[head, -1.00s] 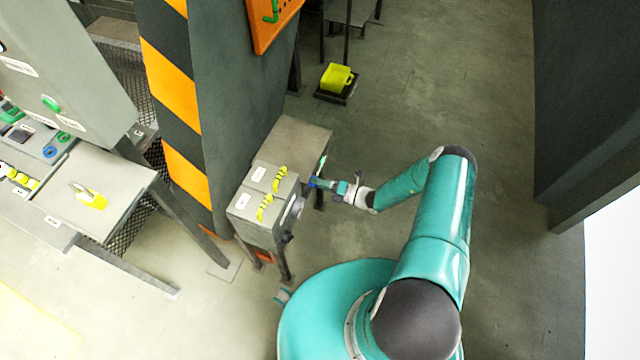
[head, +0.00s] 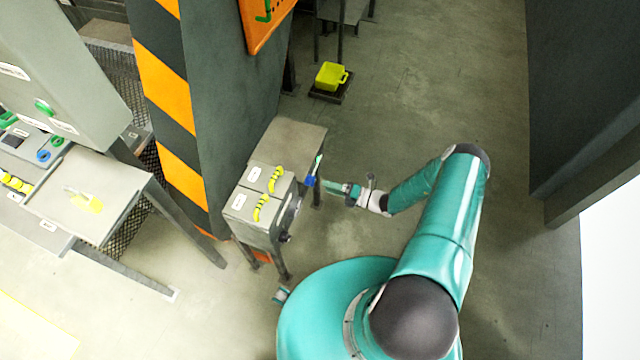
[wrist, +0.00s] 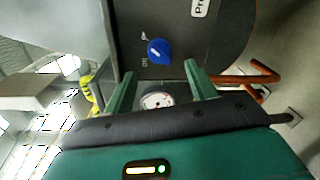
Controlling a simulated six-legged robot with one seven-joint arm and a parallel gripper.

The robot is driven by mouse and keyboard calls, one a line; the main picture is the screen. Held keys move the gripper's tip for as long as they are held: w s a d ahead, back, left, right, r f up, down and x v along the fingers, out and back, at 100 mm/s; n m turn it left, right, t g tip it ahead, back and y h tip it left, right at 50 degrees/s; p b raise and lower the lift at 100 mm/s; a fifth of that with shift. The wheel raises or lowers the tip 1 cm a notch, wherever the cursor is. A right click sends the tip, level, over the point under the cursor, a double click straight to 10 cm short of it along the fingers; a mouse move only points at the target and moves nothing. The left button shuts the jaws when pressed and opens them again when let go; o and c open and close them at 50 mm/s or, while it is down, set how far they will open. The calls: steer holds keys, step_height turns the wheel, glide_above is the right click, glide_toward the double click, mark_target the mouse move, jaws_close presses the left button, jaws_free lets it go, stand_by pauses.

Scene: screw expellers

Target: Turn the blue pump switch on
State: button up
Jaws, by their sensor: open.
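The blue pump switch (wrist: 158,50) is a round knob on a dark grey panel in the wrist view. A light pointer mark runs slantwise across it, with small white labels beside it. In the head view the switch (head: 310,181) shows as a small blue spot on the right side of the grey box. My gripper (wrist: 161,78) is open and empty, its two green fingers facing the panel on either side below the knob. In the head view my gripper (head: 330,186) is just right of the switch, with a small gap between them.
A round white gauge (wrist: 157,100) lies below the knob, between my fingers. Reddish pipes (wrist: 250,82) run at the right. A striped pillar (head: 175,115) stands behind left; floor to the right is clear.

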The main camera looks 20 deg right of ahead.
steer(key=v, duration=0.8)
steer(key=shift+r, duration=0.15)
steer(key=a+r+n+g+h, duration=0.2)
steer(key=r+n+g, duration=0.2)
steer(key=r+n, duration=0.6)
steer(key=w+a+r+n+g+h, duration=0.1)
steer(key=a+r+n+g+h, duration=0.3)
steer(key=r, duration=1)
steer(key=r+n+g, duration=0.3)
steer(key=r+n, duration=0.6)
steer(key=r, duration=0.2)
steer(key=s+a+r+n+t+h, duration=0.2)
steer(key=s+r+n+t+h, duration=0.1)
steer(key=s+r+n, duration=0.5)
steer(key=s+a+r+n+t+h, duration=0.3)
steer(key=s+r+n, duration=0.6)
steer(key=r, duration=0.5)
steer(key=shift+s+r+h, duration=0.3)
steer(key=shift+s+h, duration=0.6)
steer(key=shift+s, duration=0.05)
